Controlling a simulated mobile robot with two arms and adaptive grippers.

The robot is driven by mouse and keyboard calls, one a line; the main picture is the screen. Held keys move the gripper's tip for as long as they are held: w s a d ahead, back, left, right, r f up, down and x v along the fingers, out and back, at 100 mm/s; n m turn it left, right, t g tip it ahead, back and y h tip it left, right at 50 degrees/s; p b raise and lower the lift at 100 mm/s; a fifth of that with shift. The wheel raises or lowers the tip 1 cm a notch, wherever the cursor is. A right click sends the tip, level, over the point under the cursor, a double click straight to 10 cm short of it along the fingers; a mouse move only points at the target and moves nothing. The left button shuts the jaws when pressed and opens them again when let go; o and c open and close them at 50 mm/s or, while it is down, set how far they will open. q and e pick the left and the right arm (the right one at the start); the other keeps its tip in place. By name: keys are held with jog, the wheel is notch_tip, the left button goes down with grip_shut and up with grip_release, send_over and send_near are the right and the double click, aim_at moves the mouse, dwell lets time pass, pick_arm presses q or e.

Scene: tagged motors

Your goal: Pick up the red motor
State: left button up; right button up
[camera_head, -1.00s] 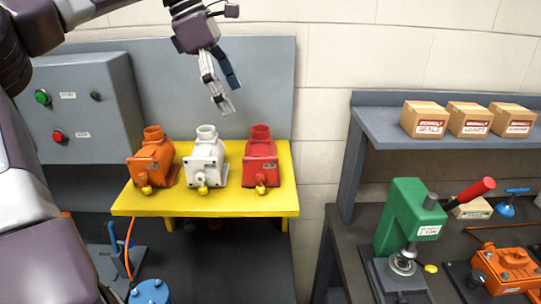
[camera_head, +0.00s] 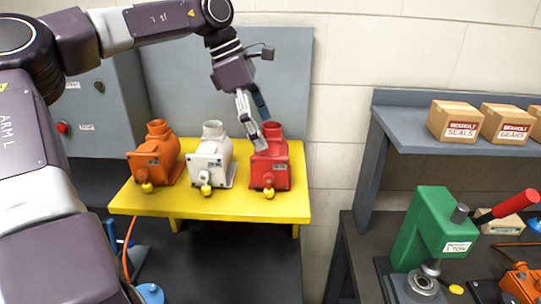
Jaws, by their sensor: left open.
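The red motor (camera_head: 280,172) stands at the right end of the yellow stand (camera_head: 222,206) in the head view, upright with a yellow knob low on its front. A white motor (camera_head: 210,158) stands left of it and an orange motor (camera_head: 152,158) stands at the far left. My left gripper (camera_head: 260,134) is open and points down at the upper left of the red motor. Its fingers overlap the motor's top in the picture; I cannot tell whether they touch. My right gripper is out of view.
A grey panel (camera_head: 290,75) rises behind the stand. A control box (camera_head: 95,115) is at the left. A green press (camera_head: 437,225) stands at the right, under a shelf (camera_head: 400,135) with cardboard boxes (camera_head: 455,120).

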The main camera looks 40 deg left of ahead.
pick_arm(q)
jog(key=shift+x, duration=1.25)
jog(key=shift+a+r, duration=0.1)
jog(key=c, duration=1.8)
jog(key=shift+o, duration=0.2)
jog(key=shift+w+r, duration=0.2)
jog(key=shift+w, duration=0.05)
